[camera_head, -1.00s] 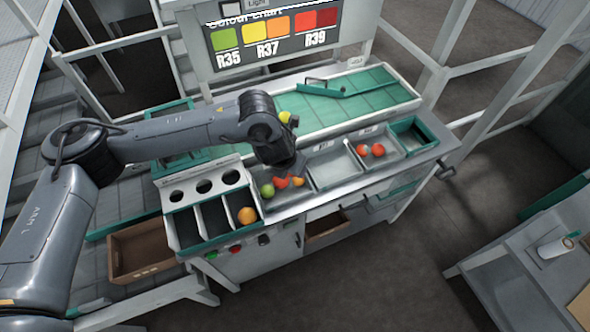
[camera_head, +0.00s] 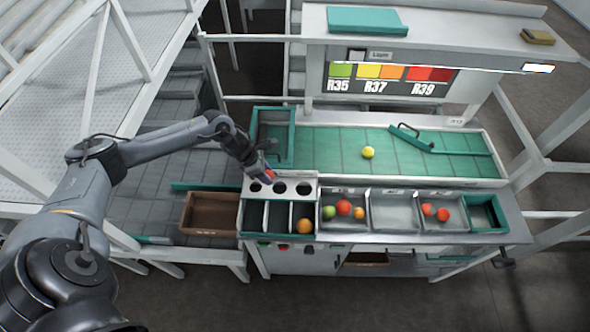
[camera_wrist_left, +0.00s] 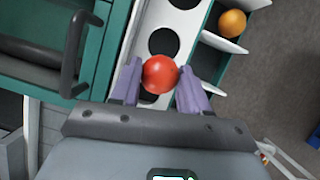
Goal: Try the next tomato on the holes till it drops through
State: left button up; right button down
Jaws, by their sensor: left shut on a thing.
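My left gripper (camera_head: 266,173) is shut on a red tomato (camera_wrist_left: 160,74), held between its two purple fingers in the left wrist view. The white hole board (camera_head: 292,179) has three round holes in a row, with compartments below it. The tomato is above the board's left end. In the wrist view it partly covers the end hole (camera_wrist_left: 148,98); the middle hole (camera_wrist_left: 163,42) is clear. I cannot tell whether the tomato touches the board. An orange tomato (camera_head: 305,226) lies in the right compartment below the holes. My right gripper is not in view.
The left bin (camera_head: 341,226) holds green, red and orange tomatoes; another bin (camera_head: 434,226) holds two red ones. A yellow tomato (camera_head: 368,153) lies on the green belt. A teal-framed tray (camera_head: 273,112) stands behind the board. A brown crate (camera_head: 212,231) sits at left.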

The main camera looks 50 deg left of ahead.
pick_arm(q)
jog(key=s+a+p, duration=0.1)
jog(key=s+a, duration=0.3)
jog(key=shift+w+d+f+b, duration=0.1)
jog(key=shift+w+f+b, duration=0.05)
jog(key=shift+f+b, duration=2.45)
jog(key=shift+f, duration=0.35)
jog(key=o, duration=0.7)
jog(key=shift+o, duration=0.7)
